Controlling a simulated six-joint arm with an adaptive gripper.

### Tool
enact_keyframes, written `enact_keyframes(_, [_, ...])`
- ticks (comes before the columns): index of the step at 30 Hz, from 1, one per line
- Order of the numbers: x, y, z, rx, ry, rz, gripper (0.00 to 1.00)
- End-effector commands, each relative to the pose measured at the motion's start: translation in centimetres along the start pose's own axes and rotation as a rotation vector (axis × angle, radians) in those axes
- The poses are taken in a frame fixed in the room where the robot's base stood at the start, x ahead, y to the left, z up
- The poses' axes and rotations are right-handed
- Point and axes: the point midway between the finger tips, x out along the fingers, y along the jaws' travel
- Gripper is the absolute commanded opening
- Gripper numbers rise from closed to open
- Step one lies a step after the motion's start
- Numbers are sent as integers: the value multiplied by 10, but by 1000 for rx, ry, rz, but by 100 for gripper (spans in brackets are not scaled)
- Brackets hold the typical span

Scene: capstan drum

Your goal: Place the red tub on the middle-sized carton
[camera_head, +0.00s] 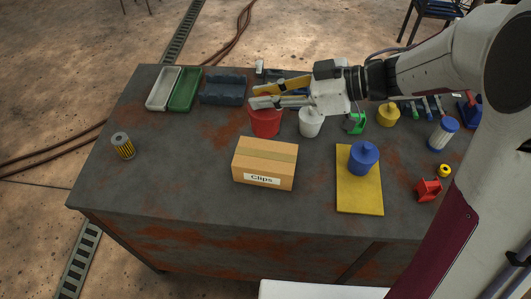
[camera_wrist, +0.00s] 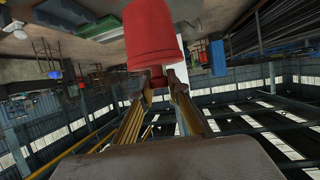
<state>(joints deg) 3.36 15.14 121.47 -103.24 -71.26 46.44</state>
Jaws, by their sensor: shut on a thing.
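The red tub (camera_head: 265,122) is at the far middle of the table, beyond the carton. It also shows at the top of the wrist view (camera_wrist: 152,35). My gripper (camera_head: 260,95) reaches in from the right and is shut on the red tub near its upper rim. I cannot tell whether the tub's base is clear of the table. A brown carton (camera_head: 265,158) labelled "Clips" sits on the table just in front of the tub. It is the only carton I can make out, and its top is bare.
A white cup (camera_head: 310,123) stands close to the tub's right. A dark blue holder (camera_head: 223,91), green tray (camera_head: 186,90) and white tray (camera_head: 163,90) lie back left. A blue canister (camera_head: 363,159) stands on a yellow board (camera_head: 358,200) at right.

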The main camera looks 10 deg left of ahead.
Motion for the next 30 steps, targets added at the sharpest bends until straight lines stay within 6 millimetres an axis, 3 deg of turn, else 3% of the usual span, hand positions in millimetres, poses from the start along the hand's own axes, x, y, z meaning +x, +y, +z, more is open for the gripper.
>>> enact_keyframes(8, [1,1,2,1,1,1,0])
enact_keyframes(21, [19,1,47,5,0,1,0])
enact_keyframes(30, [24,1,58,0,1,2,0])
